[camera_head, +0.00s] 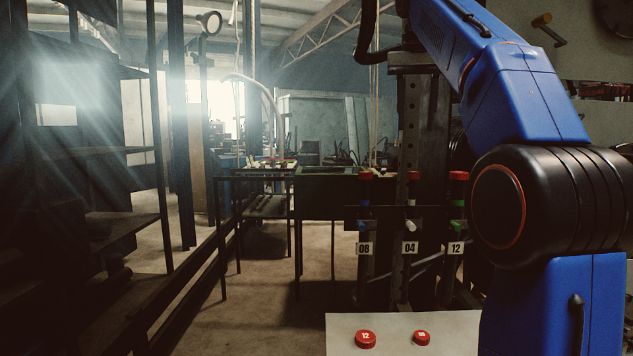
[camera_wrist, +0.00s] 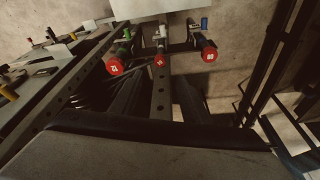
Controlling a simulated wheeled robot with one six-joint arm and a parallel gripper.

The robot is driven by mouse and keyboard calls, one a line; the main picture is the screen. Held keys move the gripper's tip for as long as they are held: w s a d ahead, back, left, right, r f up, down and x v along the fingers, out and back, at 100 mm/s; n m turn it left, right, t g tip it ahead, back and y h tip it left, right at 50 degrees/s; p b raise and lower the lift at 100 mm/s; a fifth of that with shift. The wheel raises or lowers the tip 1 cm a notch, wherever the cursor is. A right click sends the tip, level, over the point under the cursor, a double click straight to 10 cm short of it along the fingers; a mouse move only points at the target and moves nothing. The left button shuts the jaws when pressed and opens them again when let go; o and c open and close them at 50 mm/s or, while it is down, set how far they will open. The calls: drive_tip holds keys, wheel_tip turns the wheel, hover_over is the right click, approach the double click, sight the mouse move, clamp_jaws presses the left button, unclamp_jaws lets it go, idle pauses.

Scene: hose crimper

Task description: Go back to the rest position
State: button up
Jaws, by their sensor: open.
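My arm reaches down the right side of the head view, with blue links and a black joint. My gripper's fingers show in neither view, so I see nothing held. Three red-capped pieces stand in a dark rack (camera_head: 385,212): the left one (camera_head: 365,176) over label 08, the middle one (camera_head: 413,176) over 04, the right one (camera_head: 458,176) over 12. In the wrist view their red ends show at left (camera_wrist: 114,66), middle (camera_wrist: 159,61) and right (camera_wrist: 209,54), with green, white and blue parts behind them.
A pale surface (camera_head: 390,325) at the bottom bears two red caps, one marked 12 (camera_head: 365,339) and a smaller one (camera_head: 422,338). Dark shelving (camera_head: 100,215) stands at left. Open floor (camera_head: 255,320) lies between. A large dark grey surface (camera_wrist: 150,155) fills the wrist view's bottom.

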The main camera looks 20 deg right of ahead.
drive_tip(key=s+a+f+n, duration=0.2)
drive_tip(key=s+a+f, duration=0.2)
drive_tip(key=s+f, duration=0.5)
drive_tip(key=s+a+f+n+t+y, duration=0.1)
drive_tip(key=s+a+f, duration=0.4)
drive_tip(key=f, duration=1.9)
drive_tip(key=s+a+f+n+t, duration=0.1)
drive_tip(key=s+a+f+n, duration=0.2)
drive_tip(key=s+f, duration=0.9)
wheel_tip(320, 180, down, 5)
drive_tip(key=shift+s+a+f+n+y, duration=0.2)
drive_tip(key=shift+s+a+n+y, duration=0.2)
drive_tip(key=shift+a, duration=0.35)
